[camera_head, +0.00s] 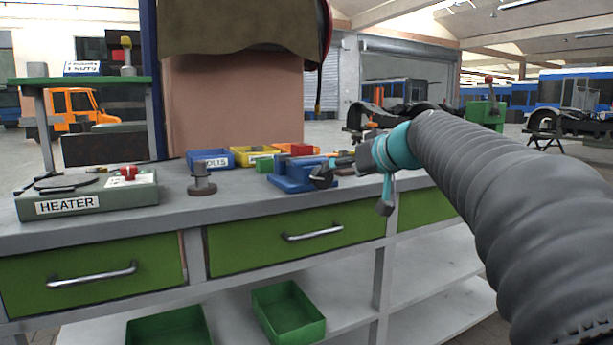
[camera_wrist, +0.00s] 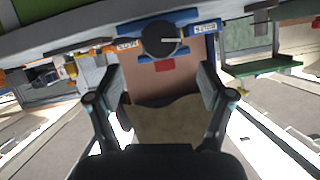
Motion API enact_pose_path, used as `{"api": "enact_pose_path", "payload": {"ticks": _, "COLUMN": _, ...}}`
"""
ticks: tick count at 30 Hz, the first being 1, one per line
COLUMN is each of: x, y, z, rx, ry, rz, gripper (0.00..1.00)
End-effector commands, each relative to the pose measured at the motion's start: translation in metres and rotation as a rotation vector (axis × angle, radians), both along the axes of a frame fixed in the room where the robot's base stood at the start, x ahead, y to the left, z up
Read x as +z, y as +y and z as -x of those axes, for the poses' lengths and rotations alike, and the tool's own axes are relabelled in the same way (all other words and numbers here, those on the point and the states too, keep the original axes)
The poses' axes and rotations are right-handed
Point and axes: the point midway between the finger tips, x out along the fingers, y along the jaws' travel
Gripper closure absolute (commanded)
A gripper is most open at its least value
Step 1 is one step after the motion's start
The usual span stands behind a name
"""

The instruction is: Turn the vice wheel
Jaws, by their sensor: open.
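The blue vice (camera_head: 290,181) stands on the grey workbench near its front edge. Its dark round wheel (camera_head: 321,177) faces the front of the bench. In the wrist view the wheel (camera_wrist: 162,39) is a dark disc with a pale line across its right half, in front of the blue vice body. My gripper (camera_head: 343,161) is just right of the vice in the head view, and its tips partly overlap the wheel area. In the wrist view my gripper (camera_wrist: 160,74) has its two fingers wide apart with nothing between them. The wheel appears beyond the fingertips, above the gap, and looks apart from them.
The workbench (camera_head: 237,203) carries a heater box (camera_head: 87,196), a dark round-based part (camera_head: 202,180), a blue bin (camera_head: 209,160) and a yellow bin (camera_head: 255,155). Green drawers with handles (camera_head: 312,232) are below. Green trays (camera_head: 288,312) lie on the lower shelf.

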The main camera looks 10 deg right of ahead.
Motion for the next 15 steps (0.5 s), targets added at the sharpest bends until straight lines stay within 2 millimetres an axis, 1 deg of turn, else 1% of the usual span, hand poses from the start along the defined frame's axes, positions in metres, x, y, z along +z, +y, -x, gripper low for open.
{"api": "enact_pose_path", "payload": {"ticks": 1, "x": -0.004, "y": 0.004, "z": -0.009, "rx": 0.002, "ry": 0.002, "rz": 0.000, "gripper": 0.20}}
{"api": "enact_pose_path", "payload": {"ticks": 3, "x": -0.008, "y": 0.009, "z": -0.020, "rx": 0.002, "ry": 0.002, "rz": -0.001, "gripper": 0.20}}
{"api": "enact_pose_path", "payload": {"ticks": 9, "x": -0.022, "y": 0.021, "z": -0.051, "rx": 0.001, "ry": 0.002, "rz": -0.002, "gripper": 0.20}}
{"api": "enact_pose_path", "payload": {"ticks": 15, "x": -0.030, "y": 0.029, "z": -0.071, "rx": 0.000, "ry": -0.001, "rz": -0.002, "gripper": 0.20}}
